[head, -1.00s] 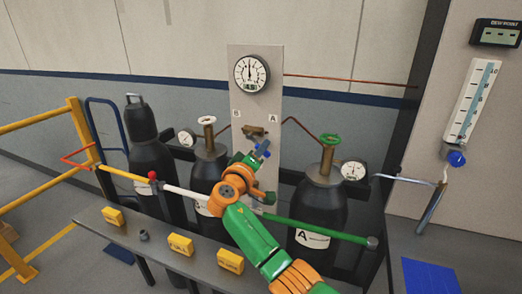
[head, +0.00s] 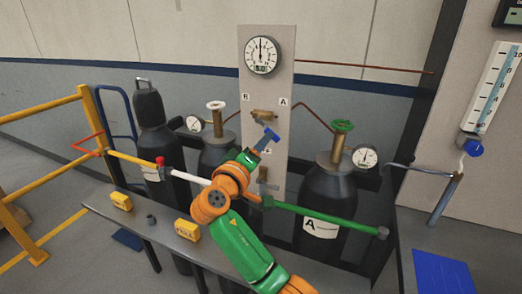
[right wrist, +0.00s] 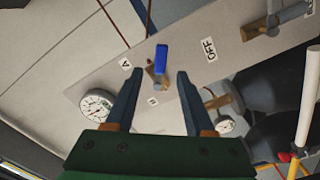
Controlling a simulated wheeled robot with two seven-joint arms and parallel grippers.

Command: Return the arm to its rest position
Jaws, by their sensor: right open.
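My right arm, green and orange, comes in from the bottom of the head view. Its gripper (head: 260,145) is near the pale panel (head: 246,75), partly hidden by the wrist. In the right wrist view, the gripper (right wrist: 155,74) is open, with two dark blue-grey fingers and nothing held between them. A brass valve with a blue handle (right wrist: 162,58) shows beyond and between the fingertips, apparently apart from them. The blue handle (head: 271,134) points down and right in the head view. My left gripper is not in view.
Dark gas cylinders, one marked A (head: 325,205), stand behind a grey bench (head: 150,232) with yellow blocks (head: 187,229). A green bar (head: 325,219) and white bar cross in front of them. A yellow railing (head: 40,104) is at left. A second valve (head: 263,182) sits lower on the panel.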

